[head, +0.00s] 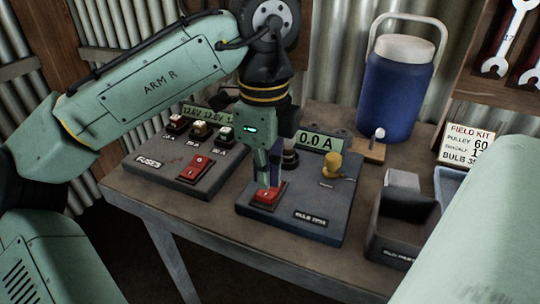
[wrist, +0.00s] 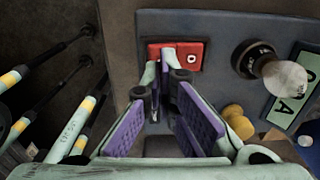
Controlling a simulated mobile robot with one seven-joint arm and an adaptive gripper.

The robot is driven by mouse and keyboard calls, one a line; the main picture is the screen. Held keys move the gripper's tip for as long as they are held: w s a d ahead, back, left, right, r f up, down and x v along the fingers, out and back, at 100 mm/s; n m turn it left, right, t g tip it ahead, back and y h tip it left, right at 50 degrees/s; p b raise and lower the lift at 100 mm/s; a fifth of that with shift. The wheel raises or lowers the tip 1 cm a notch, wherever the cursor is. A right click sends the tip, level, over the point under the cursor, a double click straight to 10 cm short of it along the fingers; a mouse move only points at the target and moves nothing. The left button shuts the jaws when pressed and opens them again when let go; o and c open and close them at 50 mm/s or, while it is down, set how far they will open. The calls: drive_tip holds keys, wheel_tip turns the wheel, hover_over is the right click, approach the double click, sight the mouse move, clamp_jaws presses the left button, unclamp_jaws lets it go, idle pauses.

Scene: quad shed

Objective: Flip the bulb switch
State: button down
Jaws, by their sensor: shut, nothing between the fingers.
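The bulb switch (head: 265,196) is a red rocker on the dark bulb test panel (head: 315,222). The panel also carries a yellow knob (head: 331,165) and a display reading 0.0 A. In the wrist view the switch (wrist: 189,58) shows a white "0" on its right part; its left part is partly behind my fingers. My gripper (head: 268,186) points down at the switch, its tips at or just over it; I cannot tell if they touch. The purple-padded fingers are shut and empty in the wrist view (wrist: 166,75). A pale bulb (wrist: 285,78) sits in a dark socket.
Left of the bulb panel is a fuse panel (head: 170,172) with its own red switch (head: 194,168). A dark parts bin (head: 400,220) stands to the right. A blue cooler jug (head: 396,95) and a field kit sign (head: 466,146) stand behind.

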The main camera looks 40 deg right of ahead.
sight(266, 194)
drive_tip(key=shift+f+b, duration=0.55)
drive_tip(key=shift+f, duration=0.75)
idle(0.4)
drive_tip(key=shift+r, duration=0.15)
wheel_tip(266, 194, up, 7)
drive_tip(key=p, duration=0.8)
idle(0.5)
